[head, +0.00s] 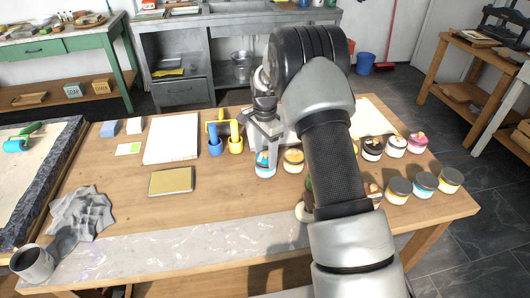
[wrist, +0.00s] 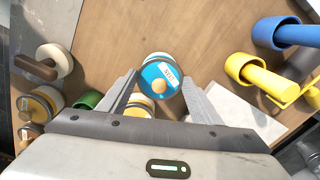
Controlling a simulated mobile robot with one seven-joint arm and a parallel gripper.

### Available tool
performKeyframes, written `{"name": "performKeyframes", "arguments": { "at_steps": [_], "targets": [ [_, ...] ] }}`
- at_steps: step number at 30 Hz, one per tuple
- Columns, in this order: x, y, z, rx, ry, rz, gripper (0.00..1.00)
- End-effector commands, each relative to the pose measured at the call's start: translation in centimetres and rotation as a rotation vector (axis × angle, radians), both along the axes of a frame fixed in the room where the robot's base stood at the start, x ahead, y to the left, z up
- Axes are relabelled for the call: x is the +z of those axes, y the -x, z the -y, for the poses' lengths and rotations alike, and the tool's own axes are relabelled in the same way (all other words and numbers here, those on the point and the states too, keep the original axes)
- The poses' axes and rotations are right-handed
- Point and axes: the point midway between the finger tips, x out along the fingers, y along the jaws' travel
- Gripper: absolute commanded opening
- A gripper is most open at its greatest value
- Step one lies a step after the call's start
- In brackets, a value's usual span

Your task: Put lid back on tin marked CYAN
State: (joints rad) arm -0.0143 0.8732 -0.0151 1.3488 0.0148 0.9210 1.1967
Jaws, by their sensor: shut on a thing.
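A blue round lid with a pale knob (wrist: 159,87) and a small white label lies between the fingers of my gripper (wrist: 163,92) in the wrist view. The fingers close on its sides. A pale tin (wrist: 156,60) shows just behind it. In the head view my gripper (head: 264,140) points down over a white tin with a blue band (head: 265,168) at the table's middle. The label is too small to read surely. I cannot tell whether the lid is seated on the tin or just above it.
A yellow-banded tin (head: 293,161) stands close on the right. Blue (head: 215,146) and yellow (head: 236,144) cups stand close on the left. Several more tins (head: 397,190) stand further right, partly behind my arm. The front left-centre of the wooden table (head: 225,195) is clear.

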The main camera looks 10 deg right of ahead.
Motion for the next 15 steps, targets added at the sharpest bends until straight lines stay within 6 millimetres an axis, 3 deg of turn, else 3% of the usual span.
{"name": "performKeyframes", "arguments": {
  "at_steps": [5,6,9,15],
  "targets": [
    [0.00,0.00,0.01,0.000,0.000,0.000,0.37],
    [0.00,0.00,0.01,0.000,0.000,0.000,0.63],
    [0.01,0.00,0.01,0.000,0.000,0.000,0.80],
    [0.01,0.00,0.01,0.000,0.000,0.000,0.80]
  ]
}}
